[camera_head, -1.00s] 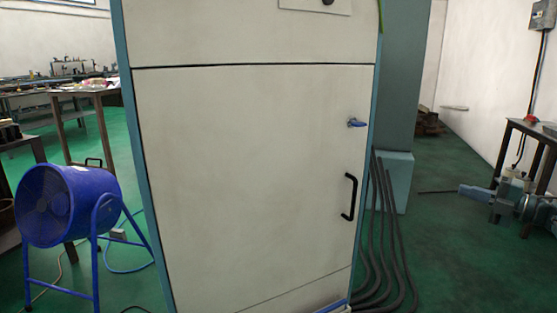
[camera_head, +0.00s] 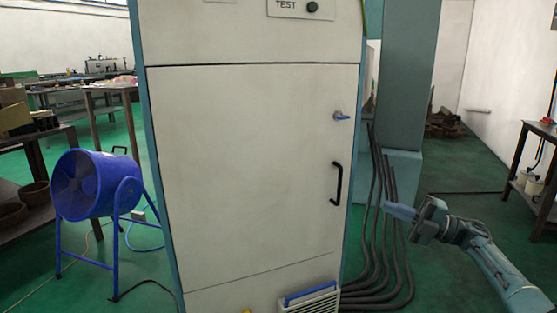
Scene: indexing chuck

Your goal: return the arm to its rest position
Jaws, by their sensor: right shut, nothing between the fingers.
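My right arm comes in from the lower right. My right gripper (camera_head: 390,208) is shut and empty, its closed fingers pointing left. In the picture it lies just right of the dark hoses beside the white cabinet (camera_head: 245,170). I cannot tell whether it is close to the hoses. The cabinet door is closed, with a black handle (camera_head: 337,184) and a blue latch (camera_head: 341,116) on its right side. A plate marked TEST with a black knob (camera_head: 312,6) is at the top. My left gripper is not in view.
A blue drum fan (camera_head: 88,184) stands on the green floor at the left, with cables near it. Several dark hoses (camera_head: 385,245) run down beside the cabinet. Work tables stand at the left and a dark table (camera_head: 535,165) at the right edge.

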